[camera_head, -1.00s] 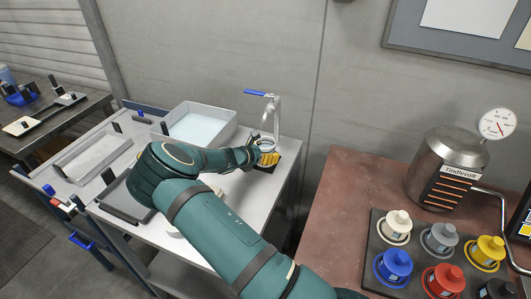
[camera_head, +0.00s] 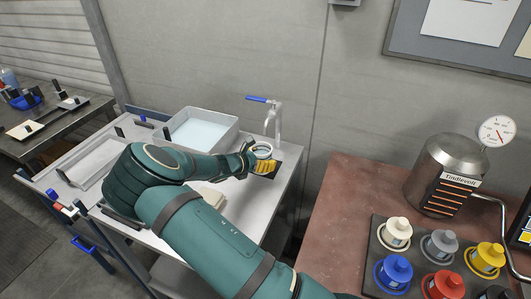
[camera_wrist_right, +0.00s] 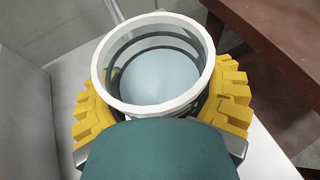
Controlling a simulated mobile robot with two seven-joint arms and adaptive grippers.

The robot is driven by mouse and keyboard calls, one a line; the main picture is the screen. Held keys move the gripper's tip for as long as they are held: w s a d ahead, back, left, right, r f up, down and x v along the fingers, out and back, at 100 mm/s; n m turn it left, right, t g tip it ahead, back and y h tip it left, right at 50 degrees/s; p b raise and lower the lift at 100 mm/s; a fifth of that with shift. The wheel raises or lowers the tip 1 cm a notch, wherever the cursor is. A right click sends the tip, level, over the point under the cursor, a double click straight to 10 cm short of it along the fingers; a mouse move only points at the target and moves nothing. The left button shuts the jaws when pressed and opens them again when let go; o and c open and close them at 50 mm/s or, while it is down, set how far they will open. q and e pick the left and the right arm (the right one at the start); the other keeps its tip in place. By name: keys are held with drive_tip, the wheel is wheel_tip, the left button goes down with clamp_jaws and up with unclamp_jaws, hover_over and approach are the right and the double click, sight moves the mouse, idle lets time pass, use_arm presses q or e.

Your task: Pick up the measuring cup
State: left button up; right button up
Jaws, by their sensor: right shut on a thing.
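The measuring cup (camera_head: 263,150) is a round pale cup with dark bands, beside the tap at the right end of the light bench. In the right wrist view the cup (camera_wrist_right: 106,82) shows from above, with a pale blue-grey interior; I cannot tell if that is liquid or its bottom. My right gripper (camera_head: 263,167) is shut on the cup, its yellow ridged fingers against both sides. The cup's underside is hidden, so I cannot tell whether it touches the dark pad (camera_head: 290,168) below. My left gripper is not in view.
The tap (camera_head: 277,119) with a blue lever stands just behind the cup. A grey basin (camera_head: 233,133) of pale liquid lies to the left. A reddish-brown table (camera_head: 342,192) at right bears a metal canister (camera_head: 448,160) and several coloured pots, with a gap between it and the bench.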

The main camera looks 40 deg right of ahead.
drive_tip(key=shift+s+a+p, duration=0.15)
drive_tip(key=shift+s+a, duration=0.85)
drive_tip(key=shift+a, duration=0.95)
drive_tip(key=shift+s+a+p, duration=0.2)
drive_tip(key=shift+s+a, duration=0.8)
drive_tip(key=shift+a, duration=0.95)
drive_tip(key=shift+s+a+p, duration=0.15)
drive_tip(key=shift+s+a, duration=0.85)
drive_tip(key=shift+a, duration=0.95)
